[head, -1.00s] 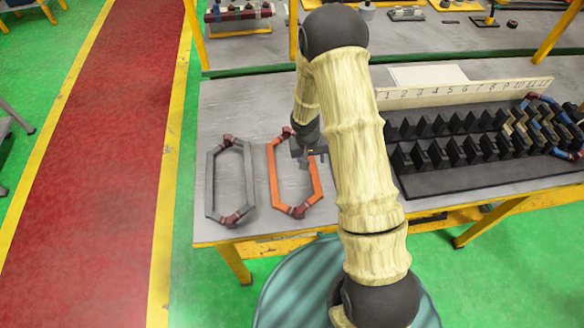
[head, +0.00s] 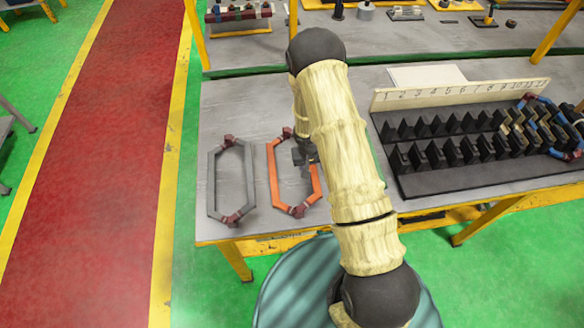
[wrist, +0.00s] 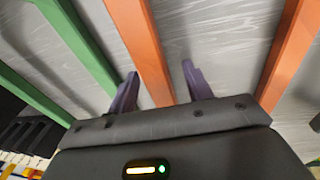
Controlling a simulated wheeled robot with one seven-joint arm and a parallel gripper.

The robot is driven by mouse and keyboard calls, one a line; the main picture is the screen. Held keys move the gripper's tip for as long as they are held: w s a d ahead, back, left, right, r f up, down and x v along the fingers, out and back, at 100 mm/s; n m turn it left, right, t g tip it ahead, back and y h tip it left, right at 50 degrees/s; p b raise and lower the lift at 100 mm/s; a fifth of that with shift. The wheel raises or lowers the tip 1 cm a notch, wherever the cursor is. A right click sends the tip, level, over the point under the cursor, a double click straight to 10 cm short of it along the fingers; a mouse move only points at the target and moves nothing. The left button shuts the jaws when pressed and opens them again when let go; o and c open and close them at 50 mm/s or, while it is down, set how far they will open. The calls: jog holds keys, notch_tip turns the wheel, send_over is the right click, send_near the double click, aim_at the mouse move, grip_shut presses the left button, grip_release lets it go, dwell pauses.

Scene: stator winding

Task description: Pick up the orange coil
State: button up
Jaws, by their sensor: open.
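The orange coil (head: 274,172) lies flat on the grey table, a long six-sided loop with dark red wrapped ends. My gripper (head: 303,157) is over its right long side in the head view and hides part of it. In the wrist view, my gripper (wrist: 160,72) is open, with its two dark fingers apart. One orange bar of the coil (wrist: 140,45) runs between the fingertips in the picture. I cannot tell how far above the bar they are. The coil's other long side shows at the right of the wrist view.
A grey coil (head: 212,180) lies left of the orange one. A green bar (wrist: 82,48) runs left of my fingers in the wrist view. The black slotted rack (head: 470,170) with a numbered board (head: 460,93) stands to the right, several coils at its far end.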

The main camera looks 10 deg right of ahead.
dwell(0.4)
grip_shut()
